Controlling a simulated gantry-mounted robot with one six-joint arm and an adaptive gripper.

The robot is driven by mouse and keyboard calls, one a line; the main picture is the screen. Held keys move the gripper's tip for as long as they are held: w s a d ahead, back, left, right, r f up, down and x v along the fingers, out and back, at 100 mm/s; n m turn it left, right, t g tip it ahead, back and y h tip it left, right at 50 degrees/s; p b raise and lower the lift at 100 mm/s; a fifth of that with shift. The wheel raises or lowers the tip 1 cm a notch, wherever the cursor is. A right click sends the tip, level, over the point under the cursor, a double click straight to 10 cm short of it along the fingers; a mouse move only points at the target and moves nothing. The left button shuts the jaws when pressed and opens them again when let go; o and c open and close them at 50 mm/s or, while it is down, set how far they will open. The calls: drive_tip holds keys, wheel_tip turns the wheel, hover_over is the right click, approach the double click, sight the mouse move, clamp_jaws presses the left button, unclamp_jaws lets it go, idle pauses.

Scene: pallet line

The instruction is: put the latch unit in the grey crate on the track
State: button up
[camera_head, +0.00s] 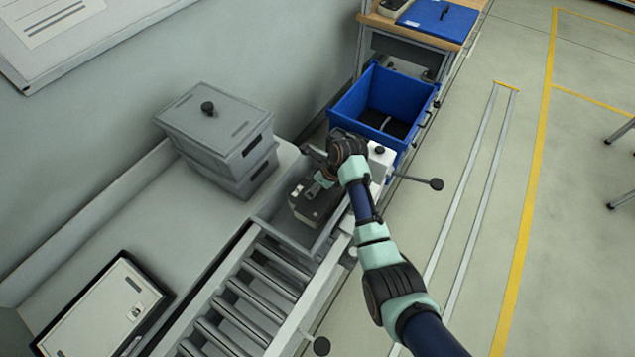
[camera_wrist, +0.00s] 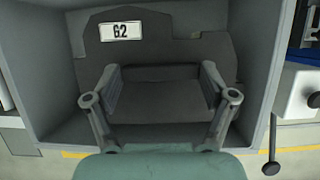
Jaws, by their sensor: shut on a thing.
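In the wrist view the latch unit (camera_wrist: 185,48) fills much of the space between the crate walls (camera_wrist: 38,75). My gripper (camera_head: 324,180) reaches down into the crate from above. In the wrist view its fingers (camera_wrist: 161,78) are shut on a raised middle part of the unit. I cannot tell whether the unit touches the crate floor.
A blue bin (camera_head: 350,107) stands just beyond the grey crate. Two stacked lidded grey crates (camera_head: 212,115) are on the ledge to the left. Empty rollers (camera_head: 240,310) run toward the front. A flat light-topped case (camera_head: 100,315) lies at the lower left.

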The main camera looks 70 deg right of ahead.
drive_tip(key=shift+f, duration=0.25)
drive_tip(key=o, duration=1.7)
drive_tip(key=p+v, duration=0.2)
drive_tip(key=v, duration=1.1)
drive_tip(key=shift+w+d+r+p, duration=0.1)
drive_tip(key=shift+w+r+p, duration=0.1)
drive_tip(key=shift+p, duration=0.2)
